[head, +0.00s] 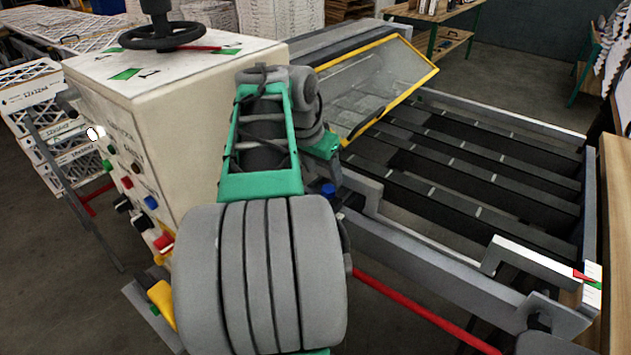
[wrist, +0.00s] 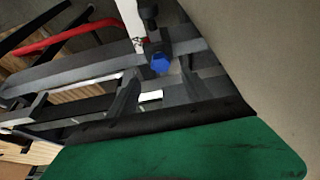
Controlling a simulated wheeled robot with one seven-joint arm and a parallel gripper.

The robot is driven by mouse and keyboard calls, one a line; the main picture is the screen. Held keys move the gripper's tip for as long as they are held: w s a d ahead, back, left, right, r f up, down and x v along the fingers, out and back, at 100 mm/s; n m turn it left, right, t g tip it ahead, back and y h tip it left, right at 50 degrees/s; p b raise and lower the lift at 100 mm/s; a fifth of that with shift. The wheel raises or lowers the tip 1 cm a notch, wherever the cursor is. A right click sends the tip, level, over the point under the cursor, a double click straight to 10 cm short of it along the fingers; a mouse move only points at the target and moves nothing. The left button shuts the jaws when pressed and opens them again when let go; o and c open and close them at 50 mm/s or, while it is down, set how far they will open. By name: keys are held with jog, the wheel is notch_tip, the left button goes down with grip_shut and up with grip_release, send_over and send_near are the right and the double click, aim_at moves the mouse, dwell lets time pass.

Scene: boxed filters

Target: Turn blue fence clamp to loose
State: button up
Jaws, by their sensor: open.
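The blue fence clamp (head: 328,189) is a small blue knob on the grey rail, just right of my arm in the head view. In the wrist view the blue clamp (wrist: 160,63) shows as a faceted knob just beyond and between the fingertips. My gripper (wrist: 160,76) is open, with one dark finger on each side of the view of the clamp. I cannot tell whether either finger touches it. In the head view my arm hides most of the gripper, and only its green part shows near the clamp.
The cream control cabinet (head: 150,95), with several buttons and a handwheel (head: 160,36), stands close on the left. A yellow-framed clear guard (head: 385,85) tilts up behind the clamp. Dark conveyor slats (head: 470,165) lie to the right. A red bar (head: 425,312) runs below the rail.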

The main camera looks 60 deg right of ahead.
aim_at(328, 188)
jog(key=x, duration=0.6)
jog(key=shift+d+f, duration=0.1)
jog(key=shift+f, duration=0.25)
grip_shut()
